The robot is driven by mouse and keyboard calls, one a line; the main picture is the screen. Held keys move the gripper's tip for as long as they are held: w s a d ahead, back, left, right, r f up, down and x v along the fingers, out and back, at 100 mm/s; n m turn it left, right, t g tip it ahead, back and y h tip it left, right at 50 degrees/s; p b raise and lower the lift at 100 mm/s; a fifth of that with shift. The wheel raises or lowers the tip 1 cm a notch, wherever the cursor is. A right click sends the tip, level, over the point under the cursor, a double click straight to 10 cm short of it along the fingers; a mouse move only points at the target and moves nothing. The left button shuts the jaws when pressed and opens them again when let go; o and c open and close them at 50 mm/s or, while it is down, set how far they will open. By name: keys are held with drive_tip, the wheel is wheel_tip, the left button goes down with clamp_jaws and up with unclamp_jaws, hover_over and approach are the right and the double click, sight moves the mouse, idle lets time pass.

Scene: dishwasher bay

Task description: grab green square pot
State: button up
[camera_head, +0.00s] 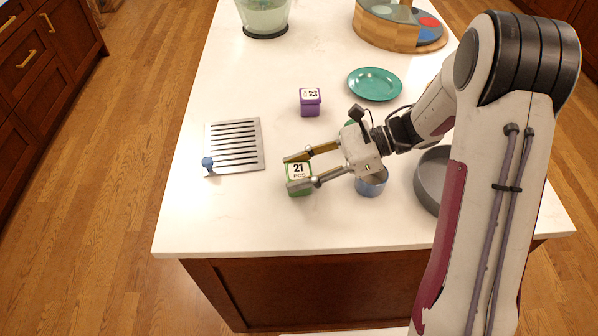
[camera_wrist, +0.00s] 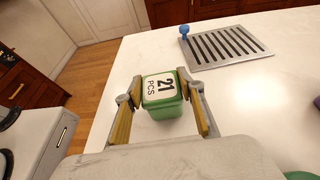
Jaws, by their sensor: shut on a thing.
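The green square pot (camera_head: 299,179) has a white label on its top reading "21 PCS". It stands near the front of the white counter in the head view. My gripper (camera_head: 291,171) reaches it from the right, with a finger on either side. In the wrist view the pot (camera_wrist: 164,109) sits upright between the two finger ends of my gripper (camera_wrist: 160,98). My gripper is shut on the pot. Whether the pot's base touches the counter is hard to tell.
A slotted metal plate with a blue knob (camera_head: 235,146) lies left of the pot. A purple pot (camera_head: 310,107) and a teal plate (camera_head: 375,83) are farther back. A blue-grey cup (camera_head: 372,187) and a grey round pan (camera_head: 427,180) stand to the right. The counter's front edge is near.

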sight(299, 171)
drive_tip(key=shift+r, duration=4.85)
